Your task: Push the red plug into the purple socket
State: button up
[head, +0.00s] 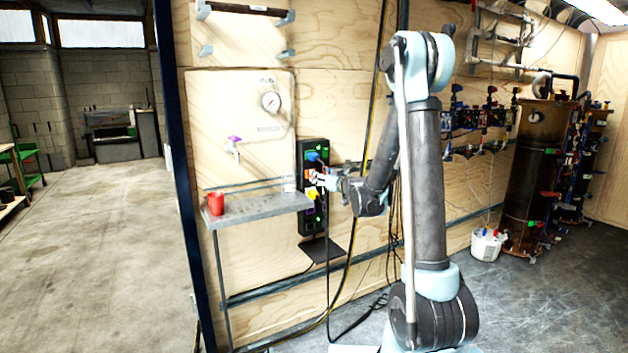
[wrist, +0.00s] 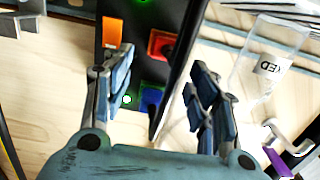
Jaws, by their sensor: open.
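My gripper (wrist: 163,88) is open, its fingers spread in front of a black panel (wrist: 118,62). No object shows clearly held between them. A red square piece (wrist: 160,44) with a darker middle is on the panel beyond the fingertips; I cannot tell whether it is the red plug or a socket. In the head view my gripper (head: 319,178) is at the middle of the panel (head: 315,222), beside an orange piece (head: 308,174), and partly hides the panel. A small purple patch (head: 310,210) sits below a yellow piece (head: 312,193); it may be the purple socket.
Blue pieces show on the panel in the head view (head: 312,156) and wrist view (wrist: 152,97). An orange block (wrist: 112,31) is at the panel's left in the wrist view. A grey shelf (head: 258,206) with a red cup (head: 216,203) stands left of the panel. Cables hang at the right.

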jog(key=shift+f+x, duration=0.15)
jog(key=shift+x, duration=1.25)
jog(key=shift+f+x, duration=0.1)
jog(key=shift+x, duration=1.35)
jog(key=shift+s, duration=0.1)
jog(key=c, duration=1.2)
